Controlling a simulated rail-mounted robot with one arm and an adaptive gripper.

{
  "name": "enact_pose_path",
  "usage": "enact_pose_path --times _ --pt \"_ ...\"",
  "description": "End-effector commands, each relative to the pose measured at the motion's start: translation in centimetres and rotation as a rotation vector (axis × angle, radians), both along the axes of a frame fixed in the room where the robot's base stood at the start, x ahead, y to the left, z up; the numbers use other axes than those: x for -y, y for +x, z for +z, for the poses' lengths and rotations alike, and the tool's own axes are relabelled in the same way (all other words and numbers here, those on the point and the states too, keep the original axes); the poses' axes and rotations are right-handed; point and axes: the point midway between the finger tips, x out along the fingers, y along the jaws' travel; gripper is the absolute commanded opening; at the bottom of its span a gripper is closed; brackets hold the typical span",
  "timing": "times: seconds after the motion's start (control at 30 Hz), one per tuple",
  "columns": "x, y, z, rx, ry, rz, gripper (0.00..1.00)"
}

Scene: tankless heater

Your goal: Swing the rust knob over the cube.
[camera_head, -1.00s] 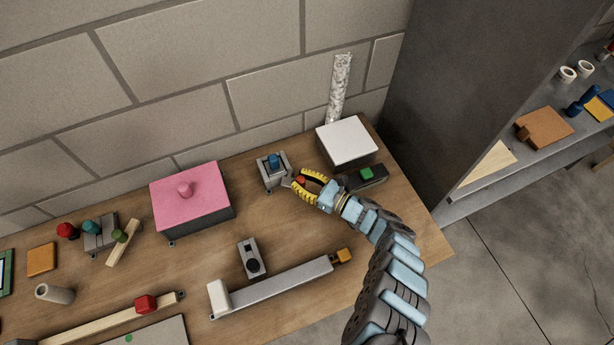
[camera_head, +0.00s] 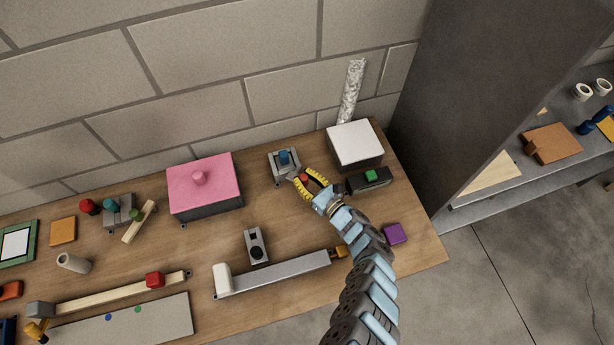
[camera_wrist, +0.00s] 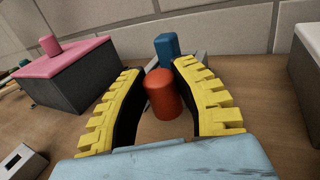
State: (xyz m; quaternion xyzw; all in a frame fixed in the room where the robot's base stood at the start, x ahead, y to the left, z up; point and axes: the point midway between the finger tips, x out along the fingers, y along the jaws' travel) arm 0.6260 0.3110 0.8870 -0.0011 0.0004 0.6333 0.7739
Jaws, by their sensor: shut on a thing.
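The rust knob (camera_wrist: 163,95), an orange-red upright cylinder, stands between the two yellow toothed fingers of my gripper (camera_wrist: 158,70) in the wrist view. My gripper is shut on it. In the head view the rust knob (camera_head: 304,178) shows small between the fingers of my gripper (camera_head: 309,184), just right of and in front of a grey block device (camera_head: 284,168) topped with a blue knob (camera_head: 284,157). Any link from the rust knob to this device is hard to make out. A purple cube (camera_head: 394,233) lies on the table right of my arm.
A white-topped box (camera_head: 354,145) and a dark block with a green button (camera_head: 371,178) stand close right of my gripper. A pink-topped box (camera_head: 204,184) stands left. A grey bar slider (camera_head: 275,275) lies in front. Bare wood lies left of my gripper.

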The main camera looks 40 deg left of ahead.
Motion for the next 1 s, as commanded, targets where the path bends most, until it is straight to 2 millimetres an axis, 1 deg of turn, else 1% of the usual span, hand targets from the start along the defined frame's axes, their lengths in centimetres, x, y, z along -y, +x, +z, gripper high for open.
enact_pose_path --times 0.07,0.1,0.2,0.5,0.63,0.87,0.97,1.0 --pt "0.0 -0.1 0.0 -0.001 0.001 0.002 0.0" --pt "0.0 -0.1 0.0 -0.001 0.001 0.002 0.3" --pt "0.0 -0.1 0.0 -0.001 0.001 0.002 0.57" --pt "0.0 0.0 0.1 -0.001 0.002 0.001 0.57" --pt "0.4 0.0 0.1 0.0 0.002 0.0 0.57" --pt "2.3 -0.4 0.0 -0.004 0.003 -0.002 0.57" --pt "3.4 -0.6 0.0 -0.002 0.001 -0.002 0.57" --pt "4.1 -0.7 0.0 -0.002 0.001 -0.002 0.57"
